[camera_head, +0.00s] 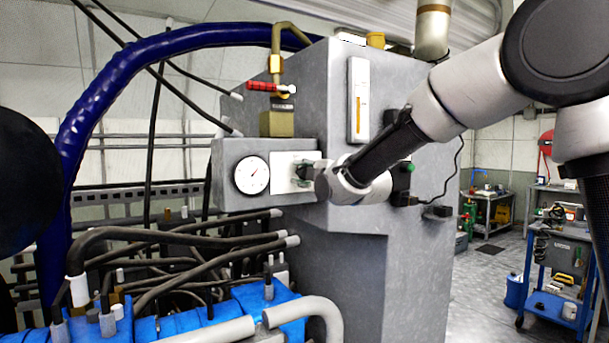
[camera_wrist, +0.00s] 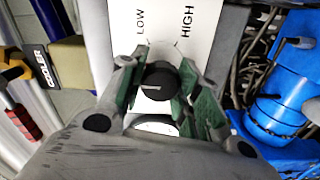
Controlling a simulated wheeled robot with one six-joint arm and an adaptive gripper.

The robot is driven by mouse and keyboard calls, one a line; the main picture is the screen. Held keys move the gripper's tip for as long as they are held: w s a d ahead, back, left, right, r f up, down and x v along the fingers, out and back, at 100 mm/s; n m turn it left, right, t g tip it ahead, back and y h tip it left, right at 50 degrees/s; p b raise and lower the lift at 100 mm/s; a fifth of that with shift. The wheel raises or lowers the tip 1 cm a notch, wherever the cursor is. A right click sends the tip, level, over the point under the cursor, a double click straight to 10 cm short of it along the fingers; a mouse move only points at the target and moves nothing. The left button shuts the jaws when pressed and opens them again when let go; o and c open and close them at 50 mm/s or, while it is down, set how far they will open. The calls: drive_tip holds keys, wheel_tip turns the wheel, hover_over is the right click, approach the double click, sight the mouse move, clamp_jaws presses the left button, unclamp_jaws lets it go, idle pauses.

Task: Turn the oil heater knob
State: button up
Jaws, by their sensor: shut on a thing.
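The oil heater knob (camera_wrist: 160,82) is a black round knob with a pale mark line, on a white plate (camera_wrist: 160,22) marked LOW and HIGH. My gripper (camera_wrist: 162,88) has its green-padded fingers on both sides of the knob in the wrist view and is shut on it. In the head view my gripper (camera_head: 305,172) reaches from the right to the white plate (camera_head: 283,184) on the grey box, beside a round gauge (camera_head: 251,175). The knob is hidden behind the fingers there.
A red-handled valve (camera_head: 270,87) sits above the plate. A sight glass (camera_head: 358,99) is on the tall grey tank (camera_head: 330,60). Black hoses and blue machinery (camera_head: 230,310) fill the lower left. A blue cart (camera_head: 555,285) stands at the far right, with open floor before it.

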drive_tip(key=shift+n, duration=0.3)
drive_tip(key=o, duration=1)
drive_tip(key=shift+o, duration=0.2)
drive_tip(key=shift+s, duration=0.1)
drive_tip(key=v, duration=1.1)
drive_tip(key=shift+s+d, duration=0.25)
drive_tip(key=shift+s, duration=0.05)
